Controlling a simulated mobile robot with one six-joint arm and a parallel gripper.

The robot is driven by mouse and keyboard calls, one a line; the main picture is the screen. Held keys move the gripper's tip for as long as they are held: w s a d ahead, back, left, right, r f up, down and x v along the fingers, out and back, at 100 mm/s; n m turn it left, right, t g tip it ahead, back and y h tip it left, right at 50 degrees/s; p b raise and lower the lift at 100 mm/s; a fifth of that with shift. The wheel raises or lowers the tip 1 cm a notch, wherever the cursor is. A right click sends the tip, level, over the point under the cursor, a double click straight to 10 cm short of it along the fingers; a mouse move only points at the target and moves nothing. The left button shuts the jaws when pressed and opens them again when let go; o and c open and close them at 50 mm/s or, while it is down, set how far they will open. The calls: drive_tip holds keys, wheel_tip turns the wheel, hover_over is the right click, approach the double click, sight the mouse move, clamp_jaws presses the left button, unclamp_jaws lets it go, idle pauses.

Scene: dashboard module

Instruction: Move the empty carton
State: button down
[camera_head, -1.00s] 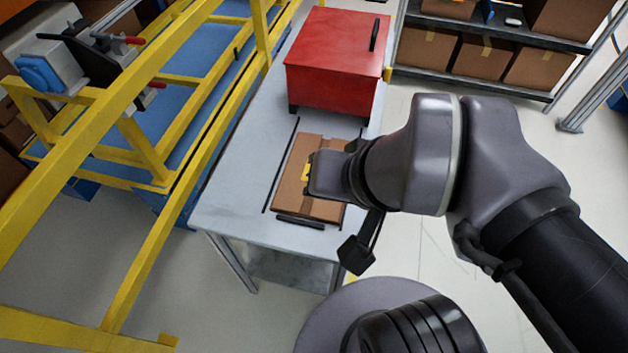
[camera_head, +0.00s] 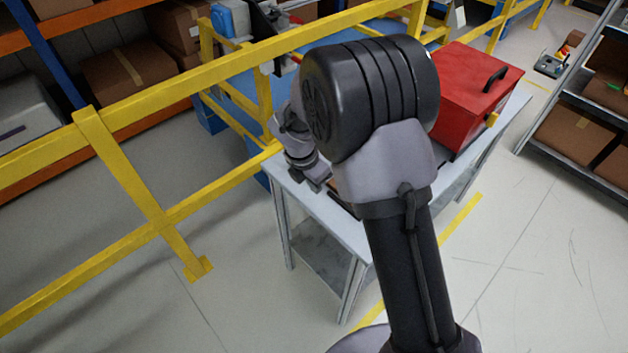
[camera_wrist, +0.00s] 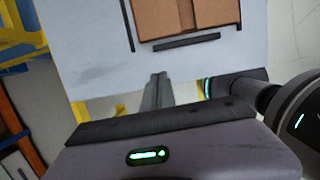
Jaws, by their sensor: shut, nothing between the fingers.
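The brown carton (camera_wrist: 185,14) lies on the grey table (camera_wrist: 85,60), at the top of the wrist view. Only its near part shows there, between dark strips on the tabletop. In the head view my arm hides most or all of it. My gripper (camera_wrist: 156,80) is shut and empty, apart from the carton and close to the table's near edge in the picture. In the head view my gripper (camera_head: 318,184) is at the table's left end. Whether the carton is empty cannot be seen.
A red box (camera_head: 475,90) stands on the table's far part. Yellow railings (camera_head: 150,190) run along the left. A shelf with cartons (camera_head: 575,130) stands at the right. Bare floor (camera_head: 500,270) lies right of the table.

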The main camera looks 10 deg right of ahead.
sight(329, 193)
drive_tip(key=b+x, duration=0.1)
drive_tip(key=x, duration=0.1)
drive_tip(key=b+x, duration=0.1)
drive_tip(key=x, duration=0.2)
drive_tip(key=shift+w+d+f, duration=0.2)
drive_tip(key=shift+d+f, duration=0.05)
drive_tip(key=shift+w+d+r+b, duration=0.2)
drive_tip(key=shift+w+d+b, duration=0.4)
drive_tip(key=shift+d, duration=0.4)
drive_tip(key=shift+w+d+r, duration=0.1)
drive_tip(key=shift+w+d, duration=0.25)
drive_tip(key=shift+d, duration=0.05)
drive_tip(key=shift+r, duration=0.1)
